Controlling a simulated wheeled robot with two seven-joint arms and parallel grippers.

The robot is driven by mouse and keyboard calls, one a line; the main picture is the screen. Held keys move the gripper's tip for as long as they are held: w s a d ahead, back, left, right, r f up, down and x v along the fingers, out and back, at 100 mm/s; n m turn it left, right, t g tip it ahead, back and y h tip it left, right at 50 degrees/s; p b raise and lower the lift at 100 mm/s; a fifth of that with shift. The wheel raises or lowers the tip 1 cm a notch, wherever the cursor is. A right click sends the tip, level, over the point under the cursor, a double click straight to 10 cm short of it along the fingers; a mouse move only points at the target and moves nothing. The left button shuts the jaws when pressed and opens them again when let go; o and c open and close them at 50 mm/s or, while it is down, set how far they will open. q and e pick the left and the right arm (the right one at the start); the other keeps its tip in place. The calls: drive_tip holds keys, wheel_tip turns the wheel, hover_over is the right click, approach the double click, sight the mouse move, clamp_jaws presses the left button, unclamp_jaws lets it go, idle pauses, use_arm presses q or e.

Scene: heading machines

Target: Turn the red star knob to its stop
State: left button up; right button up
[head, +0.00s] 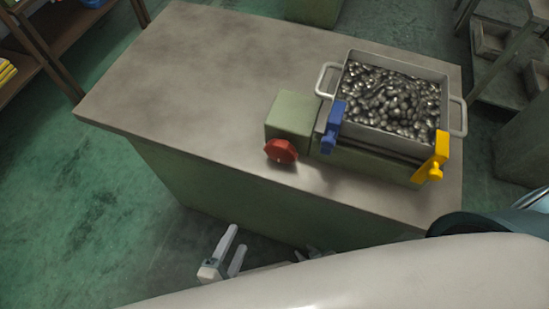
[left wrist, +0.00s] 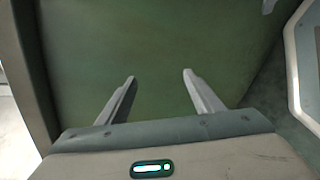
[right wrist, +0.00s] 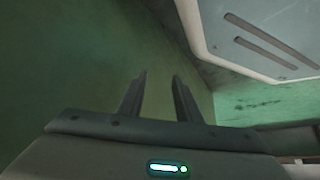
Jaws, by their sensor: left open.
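The red star knob (head: 281,151) is on the front of a green box (head: 293,120) near the front edge of the workbench top. My left gripper (head: 236,238) is open and empty, low in front of the bench and well below the knob. In the left wrist view my left gripper (left wrist: 159,74) has its fingers wide apart before a green panel. My right gripper (right wrist: 159,75) has its fingers apart with nothing between them, before a green surface. In the head view only small parts of it show, mostly hidden behind my body.
A metal bin (head: 399,66) full of shiny metal parts stands right of the knob. A blue clamp (head: 333,126) and a yellow clamp (head: 432,160) stand at its front corners. The workbench (head: 180,70) is bare on the left. A shelf (head: 30,55) stands far left.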

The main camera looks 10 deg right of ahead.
sight(279, 157)
use_arm(q)
drive_tip(key=s+d+r+n+t+h, duration=0.1)
drive_tip(key=s+d+r+n, duration=0.1)
drive_tip(key=r+n, duration=0.7)
drive_tip(key=s+d+r+n+t+h+p, duration=0.1)
drive_tip(key=s+r+n, duration=0.3)
drive_tip(key=r+n, duration=0.5)
wheel_tip(279, 157, up, 10)
drive_tip(key=shift+s+d+n+t+h, duration=0.15)
drive_tip(key=shift+d+n+t+h, duration=0.3)
drive_tip(key=shift+t+h, duration=0.15)
use_arm(e)
drive_tip(key=shift+s+d+f, duration=0.15)
drive_tip(key=shift+s+f, duration=0.05)
drive_tip(key=shift+s, duration=0.65)
drive_tip(key=shift+s+d, duration=0.1)
drive_tip(key=shift+s, duration=0.05)
